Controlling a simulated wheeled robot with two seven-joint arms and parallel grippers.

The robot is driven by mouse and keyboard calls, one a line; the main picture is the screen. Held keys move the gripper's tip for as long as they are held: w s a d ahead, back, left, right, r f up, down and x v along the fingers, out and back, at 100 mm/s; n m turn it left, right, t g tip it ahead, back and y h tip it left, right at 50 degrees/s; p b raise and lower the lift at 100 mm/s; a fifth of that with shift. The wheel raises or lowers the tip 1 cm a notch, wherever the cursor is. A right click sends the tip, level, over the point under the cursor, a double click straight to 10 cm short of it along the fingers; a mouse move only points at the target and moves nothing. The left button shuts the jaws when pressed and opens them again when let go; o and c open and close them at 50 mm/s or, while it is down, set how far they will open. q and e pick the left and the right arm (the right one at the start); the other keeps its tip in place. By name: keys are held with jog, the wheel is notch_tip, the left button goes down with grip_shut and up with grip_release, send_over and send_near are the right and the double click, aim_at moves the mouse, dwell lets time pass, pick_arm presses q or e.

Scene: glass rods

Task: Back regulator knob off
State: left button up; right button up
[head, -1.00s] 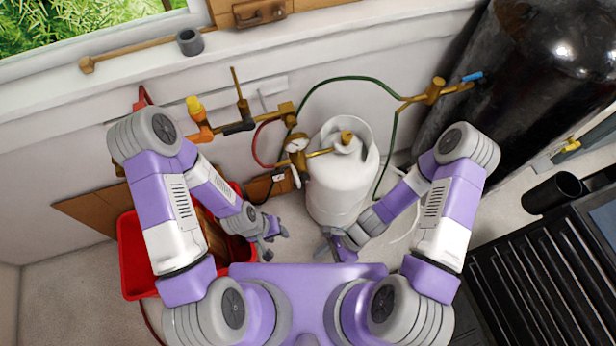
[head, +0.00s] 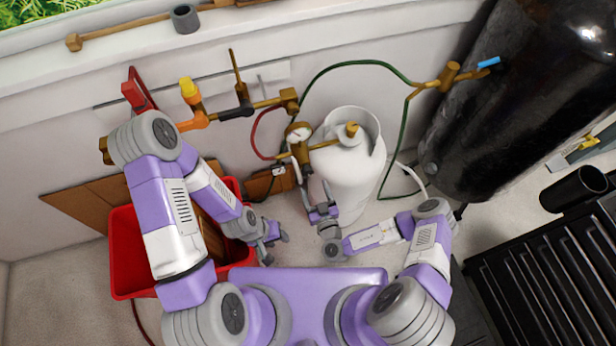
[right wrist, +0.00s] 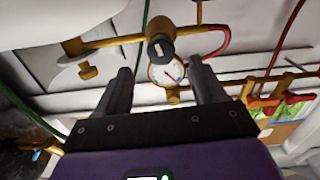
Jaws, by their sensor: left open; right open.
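The brass regulator (head: 300,153) with its round white gauge (head: 298,132) sits just left of the white gas cylinder's (head: 345,180) top. My right gripper (head: 319,188) points up at the regulator from below, in front of the cylinder. Its open fingers frame the knob and gauge in the right wrist view (right wrist: 161,72), with nothing gripped; I cannot tell the remaining gap. My left gripper (head: 276,247) is open and empty beside the red bin.
A red bin (head: 125,265) stands at left. A green hose (head: 390,150) arches over the cylinder to a brass valve (head: 440,80) by a large dark tank (head: 520,100). A red hose (head: 258,140) joins the wall piping. A black ribbed surface (head: 550,270) lies at lower right.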

aim_at(309, 174)
jog(key=x, duration=0.6)
jog(key=shift+w+b, duration=0.1)
jog(key=shift+b, duration=0.3)
jog(key=c, duration=1.1)
jog(key=shift+o, duration=0.2)
